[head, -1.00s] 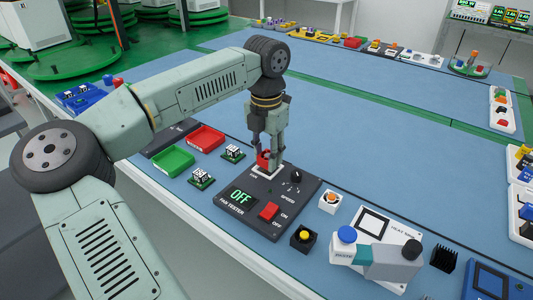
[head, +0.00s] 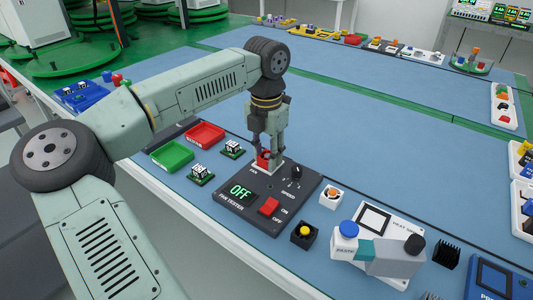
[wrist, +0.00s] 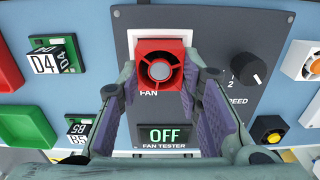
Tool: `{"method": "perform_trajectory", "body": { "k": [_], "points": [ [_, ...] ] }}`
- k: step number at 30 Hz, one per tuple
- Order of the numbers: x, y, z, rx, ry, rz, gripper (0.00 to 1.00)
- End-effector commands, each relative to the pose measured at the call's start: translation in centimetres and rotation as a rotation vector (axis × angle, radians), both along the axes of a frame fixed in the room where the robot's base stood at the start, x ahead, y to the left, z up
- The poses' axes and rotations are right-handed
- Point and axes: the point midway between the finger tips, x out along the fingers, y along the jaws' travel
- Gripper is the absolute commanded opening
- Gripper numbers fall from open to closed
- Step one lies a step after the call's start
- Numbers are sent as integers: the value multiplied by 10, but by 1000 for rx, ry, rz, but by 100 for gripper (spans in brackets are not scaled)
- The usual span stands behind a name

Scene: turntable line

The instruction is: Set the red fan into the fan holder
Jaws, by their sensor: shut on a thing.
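The red fan (wrist: 161,66) is a small square block with a round grey hub; it also shows in the head view (head: 263,160), partly covered by my fingers. My gripper (wrist: 162,85) is shut on it, with one finger at each side. The white fan holder (wrist: 137,38) is on the dark fan tester panel (head: 230,211), around and just under the fan; in the head view the holder (head: 271,170) shows below the fingertips. I cannot tell whether the fan is fully seated in it. The tester display (wrist: 165,136) reads OFF.
The speed knob (head: 296,172) and red switch (head: 268,206) are on the same panel. Small boards D4 (wrist: 48,60) and B5 (wrist: 78,129), a green tray (head: 171,156) and a red tray (head: 205,134) lie to the left. A white fan block (head: 331,196) stands to the right.

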Motion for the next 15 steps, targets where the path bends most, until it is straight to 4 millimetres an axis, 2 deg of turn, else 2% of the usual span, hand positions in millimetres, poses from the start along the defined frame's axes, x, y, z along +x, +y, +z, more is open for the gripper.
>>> {"method": "perform_trajectory", "body": {
  "k": [2, 3, 13, 15],
  "points": [
    [0, 0, 0, 0, 0, 0, 3],
    [0, 0, 0, 0, 0, 0, 33],
    [0, 0, 0, 0, 0, 0, 55],
    [0, 0, 0, 0, 0, 0, 56]
  ]
}}
